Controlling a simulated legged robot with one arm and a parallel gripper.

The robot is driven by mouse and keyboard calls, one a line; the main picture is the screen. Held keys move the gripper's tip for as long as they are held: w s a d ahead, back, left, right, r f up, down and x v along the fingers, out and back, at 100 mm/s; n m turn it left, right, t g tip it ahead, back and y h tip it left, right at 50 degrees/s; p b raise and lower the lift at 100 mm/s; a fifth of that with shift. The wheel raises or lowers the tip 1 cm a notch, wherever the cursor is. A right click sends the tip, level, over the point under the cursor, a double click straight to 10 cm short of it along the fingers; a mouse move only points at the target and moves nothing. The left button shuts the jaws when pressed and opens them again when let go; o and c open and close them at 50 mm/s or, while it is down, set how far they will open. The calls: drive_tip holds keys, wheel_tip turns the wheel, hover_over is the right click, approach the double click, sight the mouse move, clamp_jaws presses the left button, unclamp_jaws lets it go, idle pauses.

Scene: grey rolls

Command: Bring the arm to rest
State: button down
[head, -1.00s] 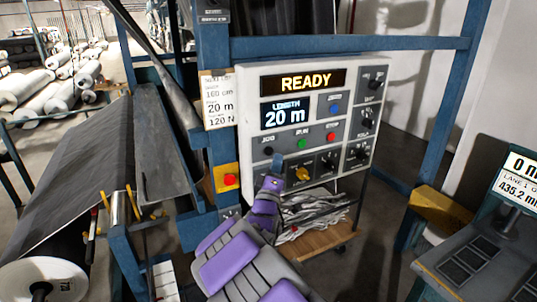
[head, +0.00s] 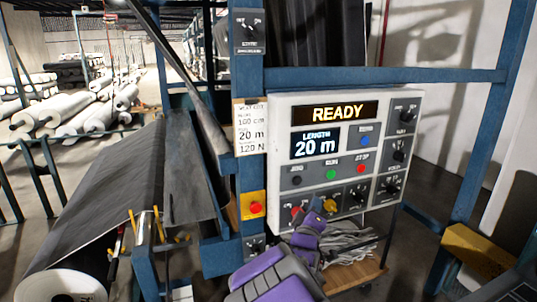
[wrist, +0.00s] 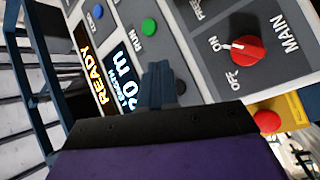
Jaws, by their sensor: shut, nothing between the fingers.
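My purple and grey arm reaches up from the bottom of the head view. The display (head: 341,113) reads READY and the length reads 20 m. The red MAIN knob (wrist: 247,48) appears to point at ON.
A red button on a yellow plate (head: 256,207) sits on the blue post left of the panel. A cart with crumpled grey material (head: 350,245) stands below the panel. Sloping dark fabric (head: 110,200) and a roll (head: 62,284) lie left. A yellow block (head: 475,250) is at right.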

drive_tip(key=s+a+f+m+g+y, duration=0.1)
drive_tip(key=s+f+m+g+y, duration=0.35)
drive_tip(key=s, duration=0.65)
drive_tip(key=s+a+f+m+g+y, duration=0.1)
drive_tip(key=s+f+g+y, duration=0.1)
drive_tip(key=s+f+g, duration=0.6)
drive_tip(key=s+r+m+g, duration=0.2)
drive_tip(key=s+g, duration=0.5)
drive_tip(key=s, duration=2.4)
drive_tip(key=shift+s+d+r+g, duration=0.15)
drive_tip(key=shift+s+g, duration=0.05)
drive_tip(key=shift+g, duration=0.15)
drive_tip(key=c, duration=1.9)
unclamp_jaws()
drive_tip(key=shift+m+y, duration=0.25)
